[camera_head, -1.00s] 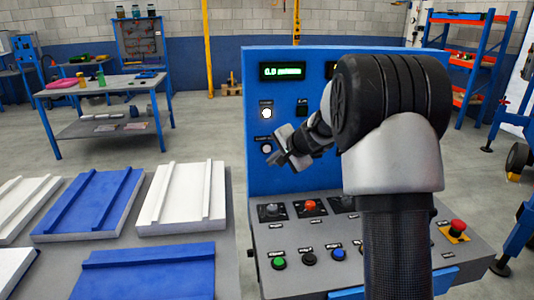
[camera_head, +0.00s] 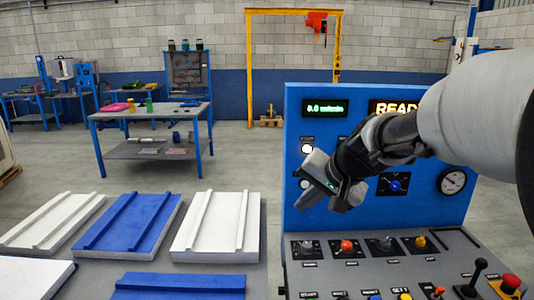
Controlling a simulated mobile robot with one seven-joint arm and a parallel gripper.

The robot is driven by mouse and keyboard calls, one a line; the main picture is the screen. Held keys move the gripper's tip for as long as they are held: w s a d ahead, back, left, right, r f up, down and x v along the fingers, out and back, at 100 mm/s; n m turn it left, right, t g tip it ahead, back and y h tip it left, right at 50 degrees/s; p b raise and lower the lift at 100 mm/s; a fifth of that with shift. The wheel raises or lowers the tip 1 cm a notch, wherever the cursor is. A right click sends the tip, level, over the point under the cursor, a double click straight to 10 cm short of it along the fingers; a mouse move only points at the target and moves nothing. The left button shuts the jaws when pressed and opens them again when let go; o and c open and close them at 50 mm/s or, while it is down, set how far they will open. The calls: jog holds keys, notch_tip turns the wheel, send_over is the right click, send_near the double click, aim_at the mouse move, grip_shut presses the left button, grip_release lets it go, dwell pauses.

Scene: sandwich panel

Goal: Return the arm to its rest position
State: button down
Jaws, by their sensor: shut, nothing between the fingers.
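My gripper (camera_head: 318,190) shows in the head view in front of the blue upright panel (camera_head: 300,225) of the control console. It is shut and empty, pointing down and to the left. It covers part of the panel near the white round lamps. My arm reaches in from the right edge and hides the right part of the panel. A green display (camera_head: 325,109) and a display reading "READ" (camera_head: 393,107), cut off by my arm, show at the top of the panel.
The console desk (camera_head: 325,272) below bears several knobs, levers and buttons, with a red button (camera_head: 511,281) at right. White and blue panels (camera_head: 128,222) lie on a grey table at left. A workbench (camera_head: 150,113) stands behind. Open floor lies between.

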jog(key=s+d+f+n+g+h, duration=0.1)
jog(key=s+d+n+h, duration=0.15)
jog(key=s, duration=1.05)
jog(key=s+d+f+n+g+h, duration=0.1)
jog(key=s+d+f+n+h, duration=0.15)
jog(key=s, duration=1.05)
notch_tip(320, 180, up, 19)
jog(key=y+p, duration=0.1)
jog(key=p, duration=1.7)
jog(key=shift+w+a, duration=0.15)
jog(key=shift+w, duration=0.3)
